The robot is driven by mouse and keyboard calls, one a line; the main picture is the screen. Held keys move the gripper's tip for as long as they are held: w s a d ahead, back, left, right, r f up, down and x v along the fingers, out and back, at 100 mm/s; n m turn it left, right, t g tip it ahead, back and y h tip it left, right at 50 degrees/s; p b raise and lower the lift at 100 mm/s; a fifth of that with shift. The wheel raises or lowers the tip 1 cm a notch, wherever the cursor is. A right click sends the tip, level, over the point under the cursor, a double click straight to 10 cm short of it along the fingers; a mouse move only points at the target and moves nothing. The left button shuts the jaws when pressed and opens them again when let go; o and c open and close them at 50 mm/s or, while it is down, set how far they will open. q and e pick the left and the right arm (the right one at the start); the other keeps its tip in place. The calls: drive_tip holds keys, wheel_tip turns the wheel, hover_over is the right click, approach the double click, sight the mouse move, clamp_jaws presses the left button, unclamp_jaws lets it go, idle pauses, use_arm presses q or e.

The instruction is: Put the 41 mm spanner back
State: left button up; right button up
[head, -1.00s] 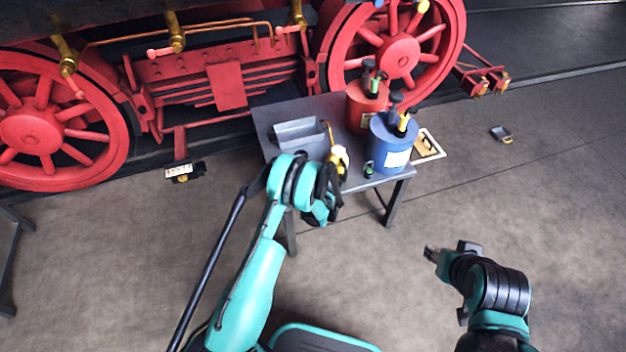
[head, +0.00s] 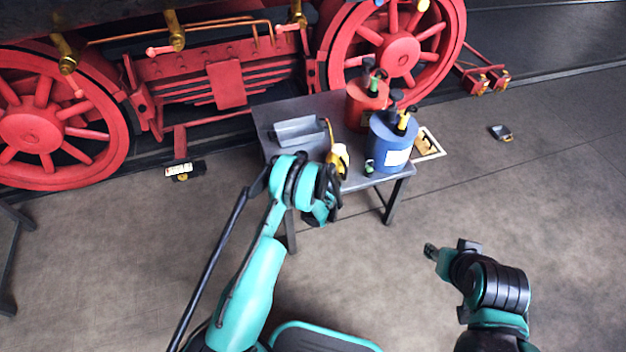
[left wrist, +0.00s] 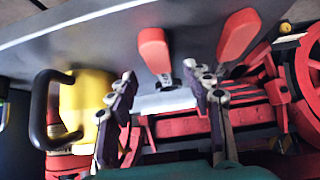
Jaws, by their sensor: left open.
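I cannot pick out the 41 mm spanner for certain in either view. My left gripper (head: 322,210) hangs at the near edge of the grey table (head: 262,112), partly hidden behind its own wrist. In the left wrist view its two fingers (left wrist: 163,92) are spread apart, with nothing clearly held between them. Two red handles, one upright (left wrist: 154,50) and one tilted (left wrist: 239,36), show beyond the fingers. A yellow body with a black handle (left wrist: 85,105) is beside the left finger. My right gripper (head: 432,252) is over bare floor, apart from the table; its jaws are too small to read.
Small items lie on the floor, left (head: 184,171) and right (head: 501,133). Red wheels stand behind.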

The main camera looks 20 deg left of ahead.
use_arm(q)
drive_tip(key=v, duration=1.2)
drive_tip(key=shift+r, duration=0.1)
drive_tip(key=s+r+m+h, duration=0.1)
drive_tip(key=s+r, duration=0.3)
drive_tip(key=r, duration=0.4)
drive_tip(key=s+a+r+m+h, duration=0.1)
drive_tip(key=s+r, duration=0.2)
drive_tip(key=r, duration=0.5)
drive_tip(key=s+r+m, duration=0.1)
drive_tip(key=s+r, duration=0.3)
drive_tip(key=r, duration=0.3)
drive_tip(key=s+r+m+h, duration=0.1)
drive_tip(key=s+r+m, duration=0.1)
drive_tip(key=s, duration=0.8)
drive_tip(key=s+r+m+h, duration=0.1)
drive_tip(key=s+r, duration=0.2)
drive_tip(key=s, duration=0.7)
drive_tip(key=shift+s+d+r+m+h, duration=0.3)
drive_tip(key=shift+m+h, duration=0.1)
